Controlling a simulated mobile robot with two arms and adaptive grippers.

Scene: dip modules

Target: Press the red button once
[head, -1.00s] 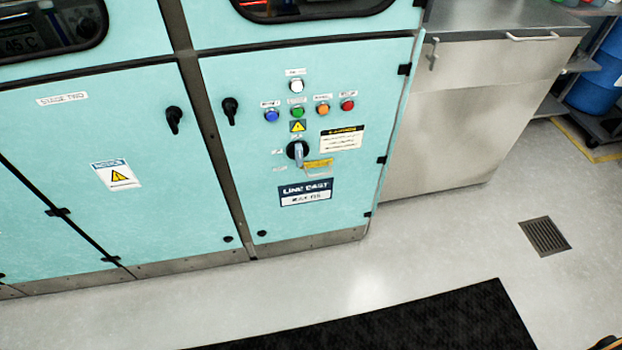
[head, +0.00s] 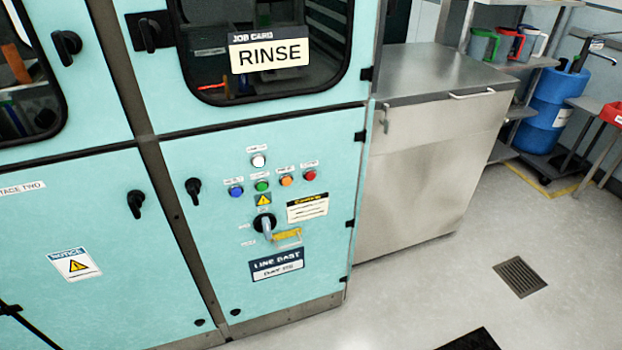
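The red button (head: 310,175) is at the right end of a row of small round buttons on the teal cabinet door (head: 185,270). Left of it in the row are an orange button (head: 286,180), a green button (head: 262,186) and a blue button (head: 236,190). A white button or lamp (head: 258,161) sits above the row. A black and grey rotary switch (head: 265,224) is below. Small labels above the buttons are too small to read. Neither of my grippers is in the head view.
A window with a "RINSE" card (head: 270,56) is above the panel. A steel cabinet (head: 425,150) stands to the right, with a blue drum (head: 550,112) and shelves beyond. The grey floor is open in front, with a drain grate (head: 520,277) and a black mat (head: 470,341).

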